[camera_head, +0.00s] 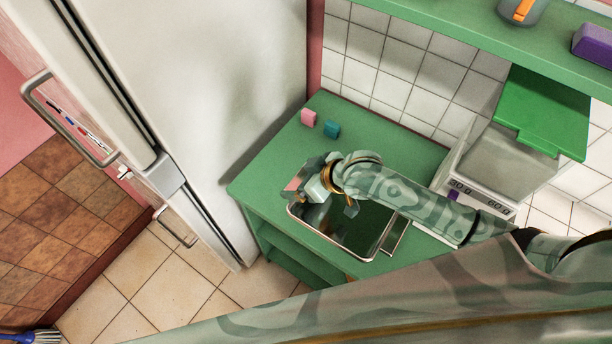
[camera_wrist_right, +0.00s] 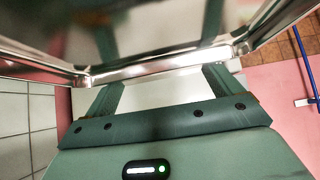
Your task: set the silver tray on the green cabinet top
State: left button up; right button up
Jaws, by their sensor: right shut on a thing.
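The silver tray (camera_head: 362,226) is a shiny rectangular tray with a mirror-like floor. It is over the front part of the green cabinet top (camera_head: 274,168). In the right wrist view its metal rim (camera_wrist_right: 150,66) crosses between my fingers. My right gripper (camera_head: 318,188) is shut on the tray at its far left part, and it also shows in the right wrist view (camera_wrist_right: 162,88). The arm hides part of the tray. I cannot tell whether the tray touches the top or hangs just above it. My left gripper is not in view.
A green shelf (camera_head: 450,25) overhangs behind. A tall white fridge (camera_head: 215,90) borders the left.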

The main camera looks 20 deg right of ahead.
jog(key=w+f, duration=0.1)
jog(key=w+f+b, duration=0.1)
jog(key=f, duration=0.1)
jog(key=w+d+f+b, duration=0.1)
jog(key=w+f, duration=0.1)
jog(key=shift+w+f+b, duration=0.3)
jog(key=shift+w+f, duration=0.1)
notch_tip(320, 180, down, 3)
jog(key=shift+w+d+f+b, duration=0.1)
jog(key=shift+f+b, duration=0.1)
jog(key=shift+b, duration=0.5)
